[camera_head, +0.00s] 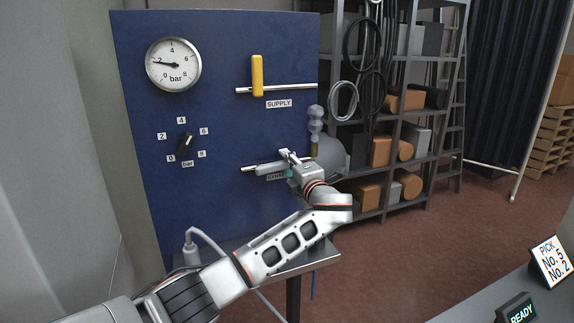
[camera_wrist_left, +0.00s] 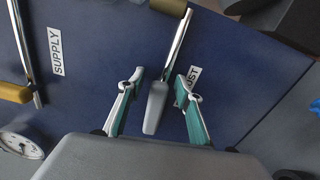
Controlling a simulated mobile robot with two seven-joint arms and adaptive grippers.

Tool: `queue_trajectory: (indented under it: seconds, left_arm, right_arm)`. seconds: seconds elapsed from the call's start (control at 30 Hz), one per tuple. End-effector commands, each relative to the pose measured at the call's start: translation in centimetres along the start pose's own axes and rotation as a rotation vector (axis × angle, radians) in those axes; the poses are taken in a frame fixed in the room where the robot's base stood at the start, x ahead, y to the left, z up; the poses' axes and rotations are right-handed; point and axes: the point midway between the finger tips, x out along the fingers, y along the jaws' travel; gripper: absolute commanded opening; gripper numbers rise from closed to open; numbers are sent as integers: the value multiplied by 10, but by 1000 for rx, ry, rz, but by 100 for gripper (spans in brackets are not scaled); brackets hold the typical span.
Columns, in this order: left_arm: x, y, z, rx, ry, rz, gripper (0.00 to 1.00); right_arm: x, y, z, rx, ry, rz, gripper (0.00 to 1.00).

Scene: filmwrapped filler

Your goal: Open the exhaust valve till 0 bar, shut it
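The round pressure gauge (camera_head: 173,65) is at the top left of the blue panel (camera_head: 215,120); its needle points near 2 bar. The exhaust valve's grey handle (camera_wrist_left: 155,108) lies roughly in line with its metal pipe (camera_wrist_left: 180,45) in the left wrist view. My left gripper (camera_wrist_left: 158,92) is open, one finger on each side of this handle, with gaps visible. The right-hand finger partly covers the exhaust label (camera_wrist_left: 193,76). In the head view my left gripper (camera_head: 286,160) hides part of the exhaust valve. My right gripper is not in view.
The yellow supply handle (camera_head: 257,75) stands crosswise to its pipe (camera_head: 300,87), above the exhaust valve. A black knob (camera_head: 185,145) with a bar scale sits at left. A small grey table (camera_head: 318,258) is below the panel. Shelves (camera_head: 412,90) stand to the right.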

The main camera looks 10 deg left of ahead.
Motion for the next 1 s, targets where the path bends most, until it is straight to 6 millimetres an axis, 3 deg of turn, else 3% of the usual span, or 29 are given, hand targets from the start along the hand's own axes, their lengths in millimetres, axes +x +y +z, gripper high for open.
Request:
queue_trajectory:
  seconds: [0.27,0.7,1.0]
  left_arm:
    - [-7,-1,0,-1,-2,-1,35]
    - [-68,-1,0,-1,-2,-1,35]
    - [-75,0,0,0,0,0,35]
  right_arm:
    - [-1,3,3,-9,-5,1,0]
    - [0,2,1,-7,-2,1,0]
    - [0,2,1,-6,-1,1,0]
